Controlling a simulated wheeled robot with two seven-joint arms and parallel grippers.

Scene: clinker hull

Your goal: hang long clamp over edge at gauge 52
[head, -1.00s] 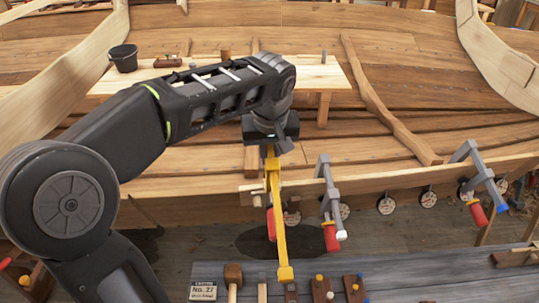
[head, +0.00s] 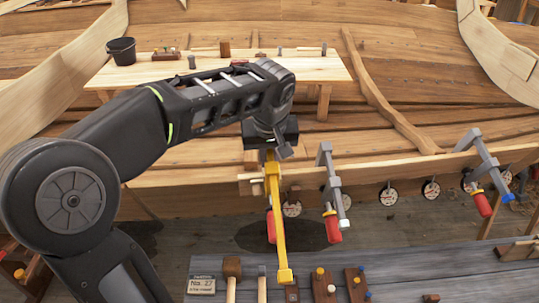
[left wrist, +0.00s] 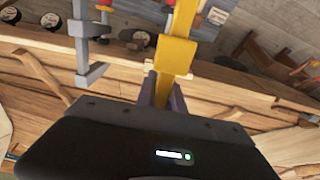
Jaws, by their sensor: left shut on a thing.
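My left gripper (head: 270,152) is shut on the upper part of a long yellow clamp (head: 279,235). The clamp hangs upright in front of the hull's upper plank edge (head: 395,171), its red handle beside the bar. In the left wrist view the yellow clamp (left wrist: 176,55) rises from between the fingers (left wrist: 163,92), with the plank behind it. I cannot tell whether the clamp touches the edge. Round gauges (head: 388,196) hang in a row below the edge; one (head: 292,209) is just right of the clamp. Their numbers are too small to read. My right gripper is not in view.
A grey clamp with a red handle (head: 328,180) sits on the edge close right of the yellow one. Another grey clamp (head: 487,165) is farther right. A grey bench (head: 400,270) with mallets and pegs is in front. A plank table (head: 140,72) with a bucket (head: 121,51) stands behind.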

